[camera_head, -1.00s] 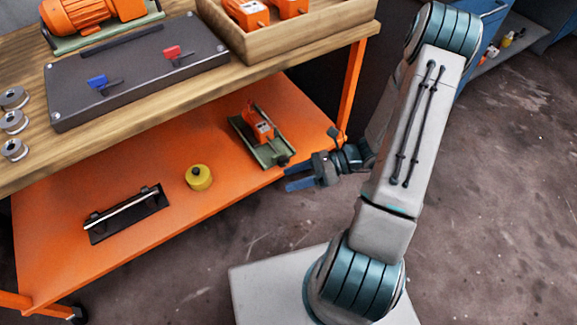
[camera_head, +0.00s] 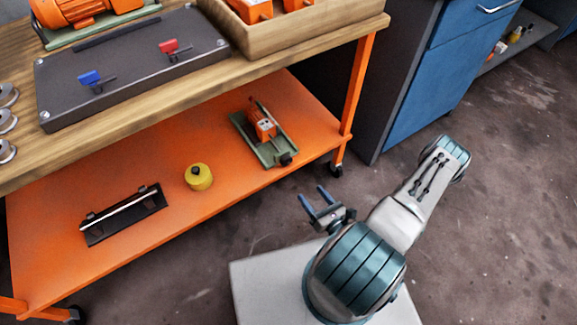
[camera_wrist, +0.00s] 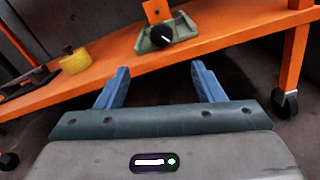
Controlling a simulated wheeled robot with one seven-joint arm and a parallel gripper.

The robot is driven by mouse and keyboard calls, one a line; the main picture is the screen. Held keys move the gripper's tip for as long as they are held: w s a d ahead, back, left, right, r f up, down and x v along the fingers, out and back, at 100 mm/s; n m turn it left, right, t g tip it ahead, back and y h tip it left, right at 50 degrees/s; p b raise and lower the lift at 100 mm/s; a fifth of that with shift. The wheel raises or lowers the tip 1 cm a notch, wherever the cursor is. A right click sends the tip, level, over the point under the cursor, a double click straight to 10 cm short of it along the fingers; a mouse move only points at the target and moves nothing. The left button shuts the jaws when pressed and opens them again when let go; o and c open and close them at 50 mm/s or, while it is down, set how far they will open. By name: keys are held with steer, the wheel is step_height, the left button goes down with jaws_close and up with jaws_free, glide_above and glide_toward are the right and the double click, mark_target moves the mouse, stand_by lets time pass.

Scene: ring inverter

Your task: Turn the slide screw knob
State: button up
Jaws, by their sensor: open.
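The slide screw is a green base with an orange block on the cart's lower shelf, in the head view (camera_head: 264,133). Its dark round knob (camera_head: 285,159) is at the end nearest the shelf's front edge. In the wrist view the knob (camera_wrist: 159,37) faces me with a white mark, above and between my fingers. My gripper (camera_head: 318,197) is open and empty, with blue fingers pointing toward the shelf. It is in front of the shelf, apart from the knob. In the wrist view my gripper (camera_wrist: 160,80) shows both fingers spread.
On the orange shelf (camera_head: 240,205) are a yellow cylinder (camera_head: 199,177) and a black slide rail (camera_head: 124,214). An orange cart leg (camera_head: 358,85) stands right of the slide screw. The wooden tabletop (camera_head: 120,140) overhangs behind. A blue cabinet (camera_head: 430,80) stands to the right.

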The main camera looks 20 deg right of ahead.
mark_target(287, 163)
steer(key=b+x, duration=0.3)
steer(key=x, duration=1)
steer(key=shift+w+f, duration=0.1)
steer(key=shift+w, duration=0.15)
steer(key=c, duration=1)
steer(key=shift+a, duration=0.3)
steer(key=shift+d, duration=0.2)
steer(key=shift+n+p, duration=0.3)
